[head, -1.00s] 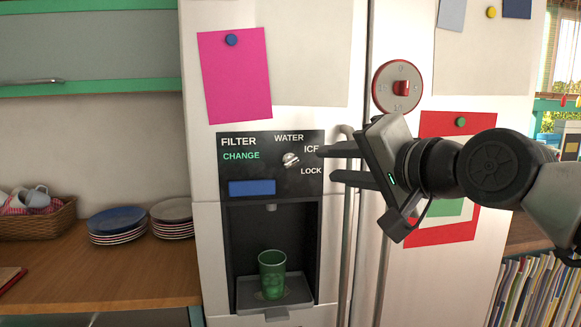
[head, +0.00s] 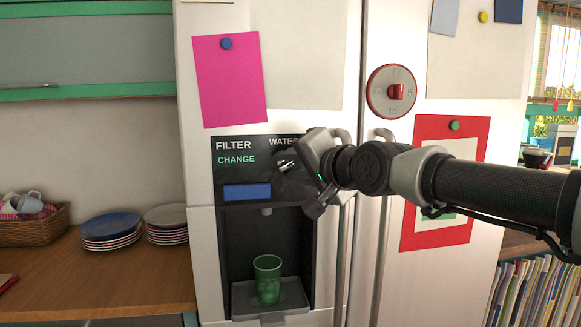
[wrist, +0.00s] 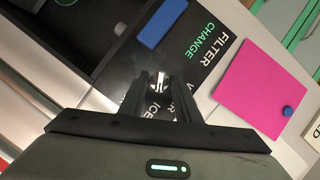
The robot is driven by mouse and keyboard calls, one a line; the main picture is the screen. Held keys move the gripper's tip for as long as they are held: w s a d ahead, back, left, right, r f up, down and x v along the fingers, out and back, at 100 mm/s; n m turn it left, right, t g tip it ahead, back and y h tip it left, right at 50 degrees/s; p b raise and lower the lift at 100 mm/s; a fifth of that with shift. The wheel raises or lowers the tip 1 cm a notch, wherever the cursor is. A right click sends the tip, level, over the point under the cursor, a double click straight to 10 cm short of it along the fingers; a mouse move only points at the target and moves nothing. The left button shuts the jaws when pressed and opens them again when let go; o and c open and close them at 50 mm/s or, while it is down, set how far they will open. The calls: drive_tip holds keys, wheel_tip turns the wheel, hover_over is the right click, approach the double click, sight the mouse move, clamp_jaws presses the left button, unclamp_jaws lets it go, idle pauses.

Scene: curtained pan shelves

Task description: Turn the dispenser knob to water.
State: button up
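The dispenser knob (head: 286,166) is a small light metal knob on the black control panel (head: 229,174) of the white fridge. The panel reads FILTER, CHANGE and part of WATER in the head view; my gripper covers the ICE and LOCK labels. My gripper (wrist: 161,80) points at the panel from the right, with its dark fingers apart. In the wrist view the knob (wrist: 159,77) shows between the two fingertips, and the fingers look open. I cannot tell whether they touch it. The exact direction of the knob's pointer is unclear.
A green cup (head: 267,280) stands on the dispenser tray (head: 291,304) below the panel. Vertical fridge handles (head: 342,240) stand out just right of the panel, close under my arm. Plates (head: 111,230) are on the left counter.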

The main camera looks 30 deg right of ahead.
drive_tip(key=shift+c, duration=0.2)
drive_tip(key=c, duration=0.7)
drive_tip(key=shift+o, duration=0.2)
drive_tip(key=n+h+b, duration=0.1)
drive_tip(key=n, duration=0.1)
drive_tip(key=n+g+h, duration=0.1)
drive_tip(key=n, duration=0.1)
drive_tip(key=shift+g+b, duration=0.3)
drive_tip(key=shift+b, duration=0.05)
drive_tip(key=n+h+b, duration=0.1)
drive_tip(key=n+h, duration=0.1)
drive_tip(key=n, duration=0.1)
drive_tip(key=shift+a+g, duration=0.15)
drive_tip(key=shift+g, duration=0.25)
drive_tip(key=shift+a+n+g+h+b, duration=0.1)
drive_tip(key=shift+n+g+h+b, duration=0.25)
drive_tip(key=shift+n+b, duration=0.25)
drive_tip(key=shift+r, duration=0.1)
